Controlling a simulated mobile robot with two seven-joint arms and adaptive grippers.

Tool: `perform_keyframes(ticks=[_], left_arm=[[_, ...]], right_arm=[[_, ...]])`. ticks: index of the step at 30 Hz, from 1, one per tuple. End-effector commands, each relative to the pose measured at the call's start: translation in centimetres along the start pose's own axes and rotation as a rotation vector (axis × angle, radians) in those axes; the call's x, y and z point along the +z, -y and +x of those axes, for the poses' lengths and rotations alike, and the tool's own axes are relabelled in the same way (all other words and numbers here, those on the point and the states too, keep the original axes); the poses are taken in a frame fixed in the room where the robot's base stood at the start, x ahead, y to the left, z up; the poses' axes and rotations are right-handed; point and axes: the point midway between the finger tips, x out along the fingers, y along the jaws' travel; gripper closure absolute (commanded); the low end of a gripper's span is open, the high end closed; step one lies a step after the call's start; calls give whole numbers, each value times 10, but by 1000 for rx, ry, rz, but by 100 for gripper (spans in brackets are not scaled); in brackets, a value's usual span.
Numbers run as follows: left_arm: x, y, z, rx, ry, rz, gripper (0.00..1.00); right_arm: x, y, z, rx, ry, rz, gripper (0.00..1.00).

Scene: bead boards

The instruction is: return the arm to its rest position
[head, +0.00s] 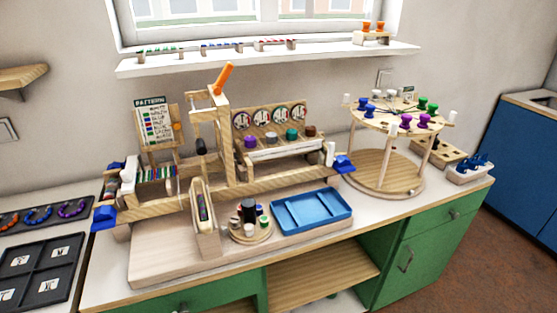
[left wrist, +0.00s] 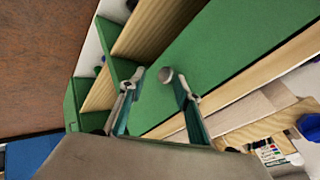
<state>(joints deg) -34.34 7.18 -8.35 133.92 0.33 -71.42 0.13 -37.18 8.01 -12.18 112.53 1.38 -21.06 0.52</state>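My left gripper (left wrist: 159,76) shows only in the left wrist view. Its two fingers are spread apart with nothing between them. Behind the fingertips is the green cabinet front (left wrist: 228,50) with a round grey knob (left wrist: 166,75). I cannot tell how far the fingertips are from the knob. No arm or gripper shows in the head view, and my right gripper is in neither view.
The counter holds a wooden bead machine (head: 222,190), a blue tray (head: 312,211), a round tiered stand (head: 386,172) and a dark divided board (head: 40,268) at left. Green cabinets (head: 420,255) with an open wooden shelf (head: 322,276) are below. Brown floor (head: 475,255) is free at right.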

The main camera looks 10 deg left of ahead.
Motion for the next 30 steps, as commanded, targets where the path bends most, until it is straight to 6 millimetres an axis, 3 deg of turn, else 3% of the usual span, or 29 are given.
perform_keyframes(ticks=[9,15,21,30], left_arm=[[-19,-79,34,138,-210,-182,67],[-25,-119,41,210,-336,-327,67],[-27,-131,42,232,-386,-390,67],[-27,-131,41,233,-390,-394,67]], right_arm=[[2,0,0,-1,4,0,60],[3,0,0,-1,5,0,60],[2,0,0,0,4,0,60],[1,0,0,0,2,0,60]])
